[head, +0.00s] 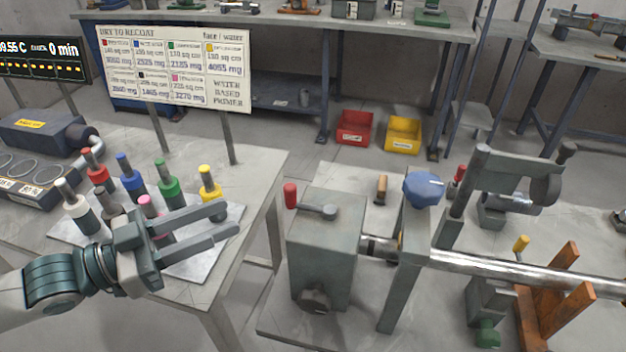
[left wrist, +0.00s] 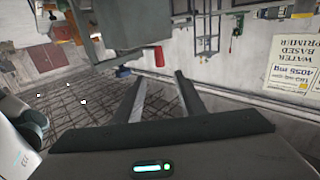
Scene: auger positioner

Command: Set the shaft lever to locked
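A grey gearbox-like housing (head: 326,250) stands on the right-hand bench. On its top is a grey lever (head: 318,211) with a red grip (head: 290,195) at its left end, apparently the shaft lever; I see no readable locked mark. A polished shaft (head: 500,268) runs right from the housing through a post with a blue knob (head: 424,189). My left gripper (head: 228,219) is open and empty, left of the red grip and apart from it. In the left wrist view a red cylinder (left wrist: 159,56), probably that grip, shows beyond the open fingers. My right gripper is not in view.
Several coloured bottles, including a yellow one (head: 209,188), stand on a plate beside and behind my left gripper. A sign (head: 175,68) stands behind them. A gap separates the two benches. Red (head: 354,128) and yellow (head: 403,134) bins sit on the floor.

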